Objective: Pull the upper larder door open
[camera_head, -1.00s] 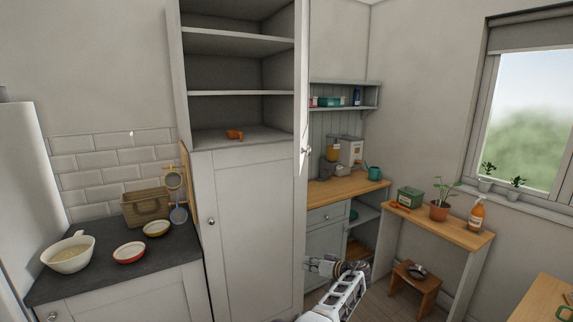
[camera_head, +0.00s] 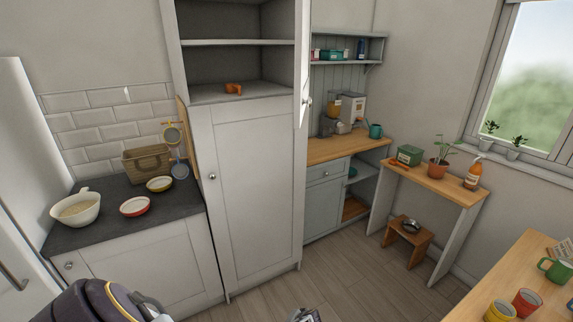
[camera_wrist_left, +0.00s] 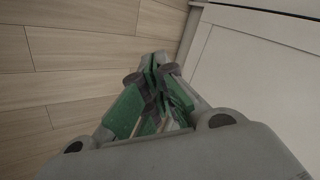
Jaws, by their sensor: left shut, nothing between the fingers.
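The upper larder door (camera_head: 304,62) stands swung open at the right side of the larder. It shows nearly edge-on, and its small knob (camera_head: 309,101) is on the right. The shelves behind it are exposed, with a small orange item (camera_head: 233,88) on the lowest one. The lower larder door (camera_head: 250,195) is closed. My left gripper (camera_wrist_left: 157,75) shows in the left wrist view with its green-padded fingers together and empty. It is over the floor beside a white panel, apart from the upper door. My right gripper cannot be made out.
A dark counter (camera_head: 110,232) with bowls and a basket is at left. A wooden stool (camera_head: 408,240) stands under the narrow side table (camera_head: 440,181). A table with cups (camera_head: 526,301) is at lower right. Floor before the larder is clear.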

